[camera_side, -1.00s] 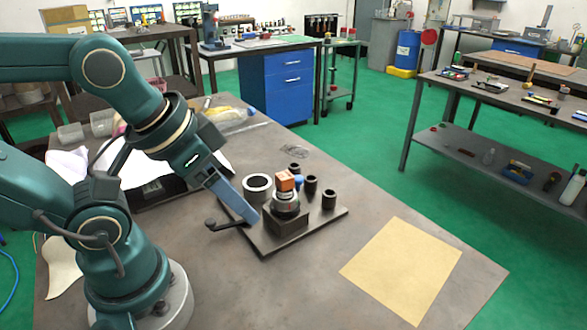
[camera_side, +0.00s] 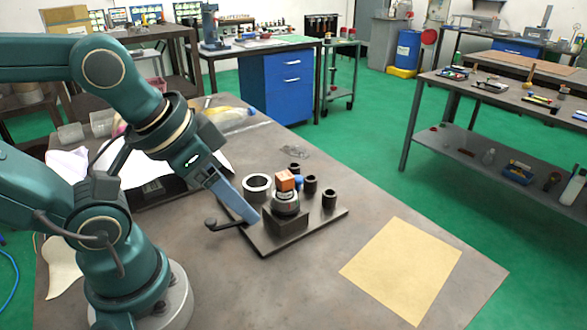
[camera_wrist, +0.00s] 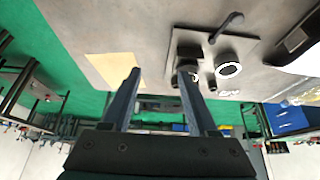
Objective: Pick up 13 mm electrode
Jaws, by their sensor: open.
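An orange block (camera_side: 286,180), possibly the electrode, sits on top of the round chuck (camera_side: 286,203) on a dark base plate (camera_side: 268,245). No size mark is legible, so I cannot tell which part is 13 mm. My gripper (camera_side: 252,215) is at the left of the chuck in the side view, its fingers pointing down and right. In the wrist view my gripper (camera_wrist: 160,78) is open, with nothing between its fingers. The chuck (camera_wrist: 188,62) is partly behind the right finger there, and the orange block is not clearly visible.
A pale ring (camera_side: 257,184) and several dark cylinders, one at the right (camera_side: 329,199), stand on the plate around the chuck. A black-knobbed lever (camera_side: 212,223) sticks out left.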

